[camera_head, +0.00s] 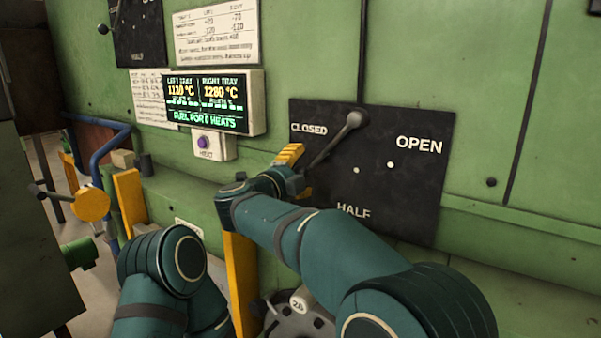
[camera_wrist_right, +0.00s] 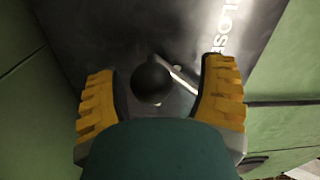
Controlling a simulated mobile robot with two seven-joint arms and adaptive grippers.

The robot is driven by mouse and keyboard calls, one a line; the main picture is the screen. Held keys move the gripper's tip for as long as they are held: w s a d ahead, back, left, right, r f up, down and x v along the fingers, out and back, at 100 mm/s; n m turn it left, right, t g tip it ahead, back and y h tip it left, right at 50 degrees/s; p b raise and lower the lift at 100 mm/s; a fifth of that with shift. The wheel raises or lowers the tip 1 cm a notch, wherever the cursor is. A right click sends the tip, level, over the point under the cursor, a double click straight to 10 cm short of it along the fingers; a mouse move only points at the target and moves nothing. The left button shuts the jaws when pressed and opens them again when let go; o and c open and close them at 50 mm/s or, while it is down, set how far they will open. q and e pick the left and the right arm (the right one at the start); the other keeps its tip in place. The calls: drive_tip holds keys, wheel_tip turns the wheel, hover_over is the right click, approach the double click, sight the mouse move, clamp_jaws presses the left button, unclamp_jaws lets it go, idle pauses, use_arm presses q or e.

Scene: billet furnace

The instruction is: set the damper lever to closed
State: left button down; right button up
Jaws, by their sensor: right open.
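The damper lever (camera_head: 335,139) is a dark rod on a black plate (camera_head: 420,185) marked CLOSED, OPEN and HALF. Its pivot is at the plate's top middle. The rod slants down and left from it, just below the word CLOSED. Its lower end is hidden by my right gripper in the head view. My right gripper (camera_head: 300,173) has yellow fingers, open around the lever's end. In the right wrist view, the round black knob (camera_wrist_right: 152,82) lies between the spread fingers of the gripper (camera_wrist_right: 161,75), with visible gaps on both sides. My left gripper is not in view.
A display (camera_head: 213,101) reads 1110 °C and 1280 °C, with a purple button (camera_head: 202,143) below it. Another black plate (camera_head: 138,35) marked HALF is at the upper left. A yellow post (camera_head: 241,285) stands below my right forearm. Blue pipes (camera_head: 97,160) are at the left.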

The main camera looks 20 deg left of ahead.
drive_tip(key=r, duration=0.9)
drive_tip(key=shift+w+d, duration=0.15)
drive_tip(key=shift+d, duration=0.05)
drive_tip(key=shift+d+r, duration=0.1)
drive_tip(key=shift+r, duration=0.6)
drive_tip(key=shift+n+y, duration=0.4)
drive_tip(key=shift+n, duration=0.2)
drive_tip(key=f, duration=0.2)
drive_tip(key=a+f, duration=0.1)
drive_tip(key=f, duration=0.3)
drive_tip(key=shift+w+a+f, duration=0.25)
drive_tip(key=shift+f, duration=0.05)
drive_tip(key=shift+s+a+g, duration=0.2)
drive_tip(key=shift+s+g, duration=0.1)
drive_tip(key=shift+s, duration=0.2)
drive_tip(key=f+b+v, duration=0.2)
drive_tip(key=b+v, duration=0.2)
drive_tip(key=v, duration=1.1)
drive_tip(key=shift+a, duration=0.3)
drive_tip(key=shift+f, duration=0.1)
